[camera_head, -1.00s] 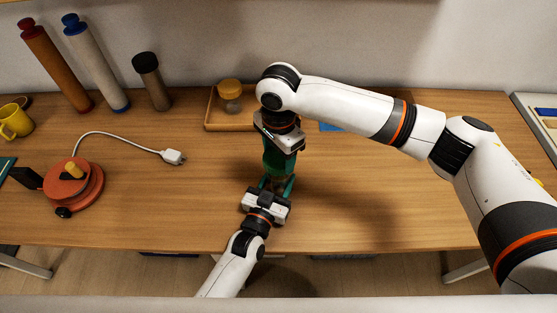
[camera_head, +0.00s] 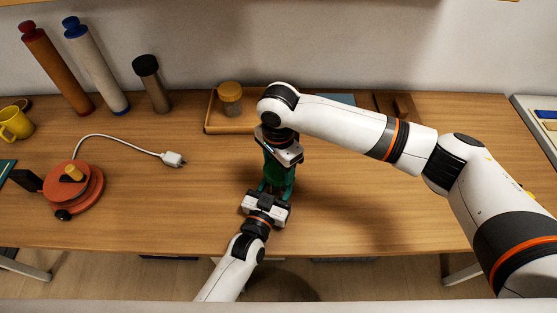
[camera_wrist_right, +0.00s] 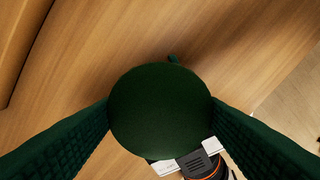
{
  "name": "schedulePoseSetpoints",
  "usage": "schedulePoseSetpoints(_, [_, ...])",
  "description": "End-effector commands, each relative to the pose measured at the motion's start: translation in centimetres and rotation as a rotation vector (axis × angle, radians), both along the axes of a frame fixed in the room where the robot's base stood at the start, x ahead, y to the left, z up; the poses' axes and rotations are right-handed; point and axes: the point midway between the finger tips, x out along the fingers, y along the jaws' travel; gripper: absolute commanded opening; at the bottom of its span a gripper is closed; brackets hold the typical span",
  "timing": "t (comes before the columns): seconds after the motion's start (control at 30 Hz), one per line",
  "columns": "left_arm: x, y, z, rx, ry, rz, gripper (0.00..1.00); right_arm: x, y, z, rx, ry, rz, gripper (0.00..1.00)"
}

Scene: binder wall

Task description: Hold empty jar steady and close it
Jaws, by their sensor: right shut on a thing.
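My right gripper (camera_head: 278,178) points down over the middle of the table. In the right wrist view its two green fingers are shut on a round dark green lid (camera_wrist_right: 160,110), seen from above. My left gripper (camera_head: 277,190) reaches in from the front, just below the right one, its green fingers pointing away from me. The jar is hidden behind the grippers and under the lid, so I cannot tell how the lid sits on it or whether the left fingers press on it.
A wooden tray (camera_head: 213,118) with a yellow-lidded jar (camera_head: 231,98) stands behind the grippers. At left are an orange round device (camera_head: 85,190), a white plug (camera_head: 174,159), a yellow mug (camera_head: 14,123) and several tall cylinders (camera_head: 95,65). The table's right front is clear.

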Motion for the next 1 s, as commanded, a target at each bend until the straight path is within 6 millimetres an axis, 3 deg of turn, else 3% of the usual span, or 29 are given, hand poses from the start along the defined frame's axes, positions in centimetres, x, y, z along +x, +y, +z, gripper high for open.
schedulePoseSetpoints(1.0, [-0.01, 0.00, -0.02, 0.000, 0.001, 0.000, 0.09, 0.01, 0.03, -1.16, 0.001, 0.000, 0.000, 0.42])
